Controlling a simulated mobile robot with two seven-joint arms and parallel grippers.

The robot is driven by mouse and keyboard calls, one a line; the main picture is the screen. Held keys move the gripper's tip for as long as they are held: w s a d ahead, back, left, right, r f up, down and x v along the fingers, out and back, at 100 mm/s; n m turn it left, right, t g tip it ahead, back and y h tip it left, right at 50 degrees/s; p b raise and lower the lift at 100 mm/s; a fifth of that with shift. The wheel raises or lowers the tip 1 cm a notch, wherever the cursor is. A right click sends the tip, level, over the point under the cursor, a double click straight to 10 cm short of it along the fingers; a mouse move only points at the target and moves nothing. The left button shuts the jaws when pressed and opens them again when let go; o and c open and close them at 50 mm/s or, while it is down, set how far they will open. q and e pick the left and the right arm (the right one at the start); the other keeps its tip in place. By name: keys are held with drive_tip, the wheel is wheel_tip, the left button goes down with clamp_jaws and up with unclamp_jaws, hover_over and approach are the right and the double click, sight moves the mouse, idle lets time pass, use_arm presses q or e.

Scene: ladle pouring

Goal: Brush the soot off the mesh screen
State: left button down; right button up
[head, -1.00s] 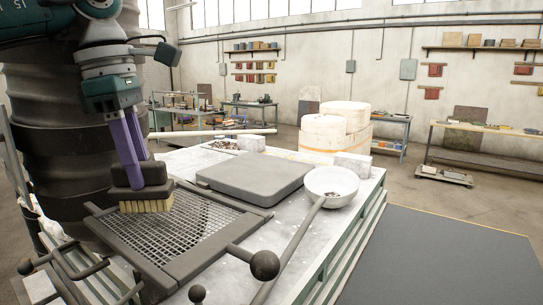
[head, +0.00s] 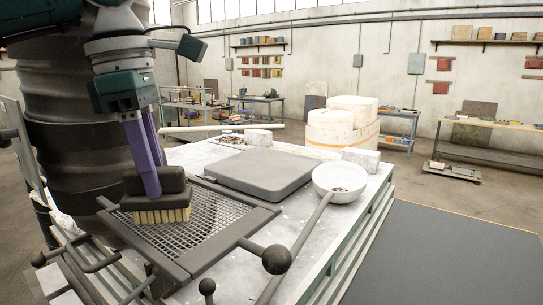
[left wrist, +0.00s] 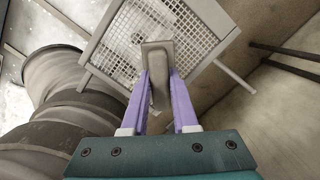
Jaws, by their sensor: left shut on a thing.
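My left gripper (head: 150,172) has purple fingers and is shut on the dark handle of a brush (head: 158,202). The brush's pale bristles are down on or just over the left part of the mesh; contact is hard to tell. In the left wrist view the brush (left wrist: 158,70) sits between the fingers. Soot is not clearly distinguishable on the mesh. My right gripper is not in view.
A dark flat slab (head: 260,172) lies behind the screen on the pale table (head: 300,212). A white ladle bowl (head: 340,177) with dark bits stands to the right, its long handle running toward the front. A large ribbed dark column (head: 70,120) stands close at left.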

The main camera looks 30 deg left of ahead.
use_arm(q)
drive_tip(key=shift+s+d+f, duration=0.15)
drive_tip(key=shift+d, duration=1.95)
drive_tip(key=shift+s+d, duration=0.2)
drive_tip(key=shift+d, duration=1.55)
wheel_tip(320, 180, up, 6)
drive_tip(key=p, duration=0.4)
drive_tip(key=shift+r, duration=0.25)
wheel_tip(320, 180, up, 3)
drive_tip(key=shift+f+p, duration=0.1)
drive_tip(key=shift+p, duration=0.8)
